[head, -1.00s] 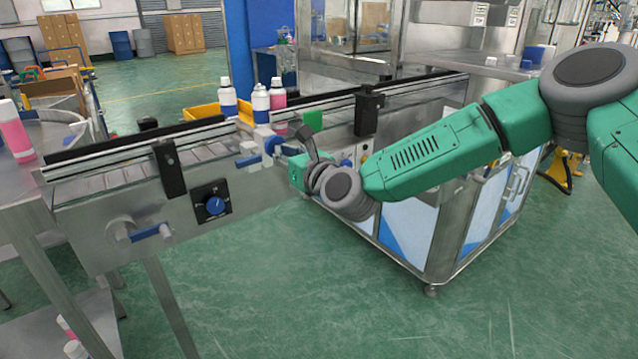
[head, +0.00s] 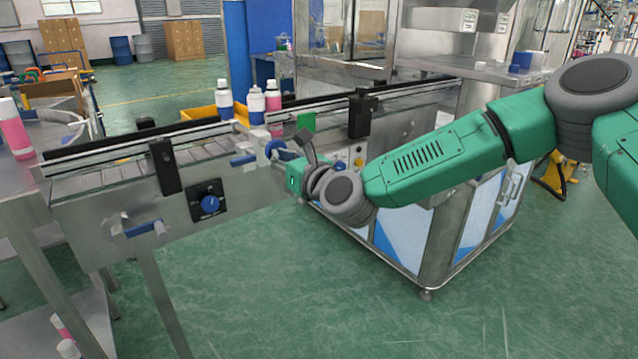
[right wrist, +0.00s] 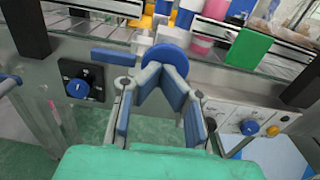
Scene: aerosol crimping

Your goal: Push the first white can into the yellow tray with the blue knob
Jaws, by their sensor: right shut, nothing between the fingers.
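The blue knob (head: 274,149) is on the front side of the conveyor. It also shows in the right wrist view (right wrist: 166,58). My right gripper (right wrist: 160,74) is shut and empty, its blue-padded fingertips right at the knob's near face; I cannot tell whether they touch it. In the head view its fingers are largely hidden by my wrist. Two white cans with blue lower parts, one on the left (head: 224,97) and one in the middle (head: 256,103), stand upright behind the knob, beside a pink one (head: 272,98). The yellow tray (head: 197,112) lies behind the left can, partly hidden. My left gripper is out of view.
A conveyor (head: 105,178) with rails runs across the scene. A green block (head: 306,121) and a black post (head: 362,117) stand on its near side, right of the knob. A dial panel (head: 209,201) is at the lower left. The green floor in front is clear.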

